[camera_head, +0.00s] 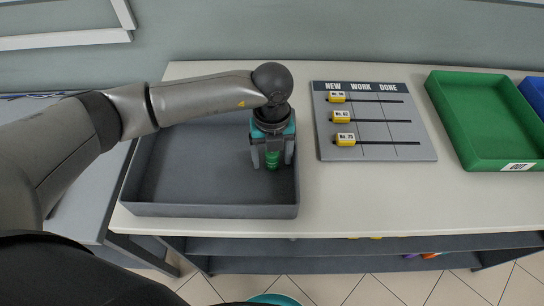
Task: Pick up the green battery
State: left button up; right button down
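The green battery (272,160) is in the right part of a dark grey tray (210,210) on the table. My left gripper (272,162) reaches down into the tray from above. Its two fingers stand on either side of the green battery and look apart from it, with a narrow gap on each side. The upper part of the battery is hidden under the gripper body. My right gripper is not in view.
A grey board (375,142) marked NEW, WORK, DONE with three yellow tags on sliders lies right of the tray. A green bin (487,160) labelled OUT and part of a blue bin (535,92) stand farther right. The tabletop front strip is clear.

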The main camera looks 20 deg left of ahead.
pick_arm(q)
grip_shut()
dwell(0.4)
jog(key=shift+r, duration=0.2)
